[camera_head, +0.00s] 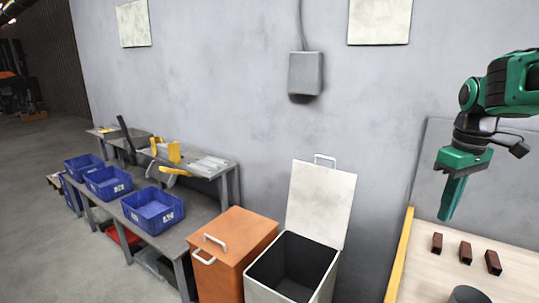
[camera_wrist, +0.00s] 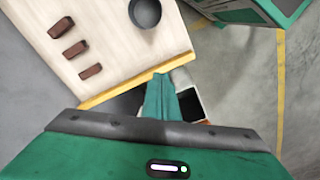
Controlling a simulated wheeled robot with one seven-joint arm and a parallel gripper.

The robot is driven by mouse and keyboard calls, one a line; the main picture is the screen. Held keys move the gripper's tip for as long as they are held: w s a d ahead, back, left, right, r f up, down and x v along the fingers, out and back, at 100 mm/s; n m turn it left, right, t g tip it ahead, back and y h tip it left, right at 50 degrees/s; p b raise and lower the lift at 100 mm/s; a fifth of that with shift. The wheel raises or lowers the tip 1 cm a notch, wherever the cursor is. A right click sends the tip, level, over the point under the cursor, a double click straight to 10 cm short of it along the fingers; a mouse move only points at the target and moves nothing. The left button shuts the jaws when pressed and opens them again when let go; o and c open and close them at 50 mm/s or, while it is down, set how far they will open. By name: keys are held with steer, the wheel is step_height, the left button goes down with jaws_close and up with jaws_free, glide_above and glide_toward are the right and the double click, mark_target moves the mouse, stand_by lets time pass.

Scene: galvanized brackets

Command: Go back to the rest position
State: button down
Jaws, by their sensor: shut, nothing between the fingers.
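My green gripper (camera_head: 452,198) hangs from the arm at the right in the head view, above the left part of a pale wooden table (camera_head: 425,276). Its fingers are together with nothing between them, pointing down. In the wrist view the closed fingers (camera_wrist: 161,95) show at the bottom middle, in front of the table's yellow edge (camera_wrist: 130,90). The gripper is apart from the table and from everything on it.
Several dark red-brown blocks (camera_head: 465,252) and a grey round container (camera_head: 468,295) are on the table. An open white bin (camera_head: 320,205) and an orange bin (camera_head: 232,245) stand left of it. Blue crates (camera_head: 153,210) sit on a grey bench farther left.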

steer(key=s+f+m, duration=0.5)
steer(key=s, duration=0.6)
steer(key=s+f+m, duration=0.5)
steer(key=s+f, duration=0.1)
steer(key=s, duration=0.6)
steer(key=shift+s+d+m, duration=0.15)
steer(key=shift+m, duration=0.15)
steer(key=shift+w+f, duration=0.2)
steer(key=shift+w, duration=0.5)
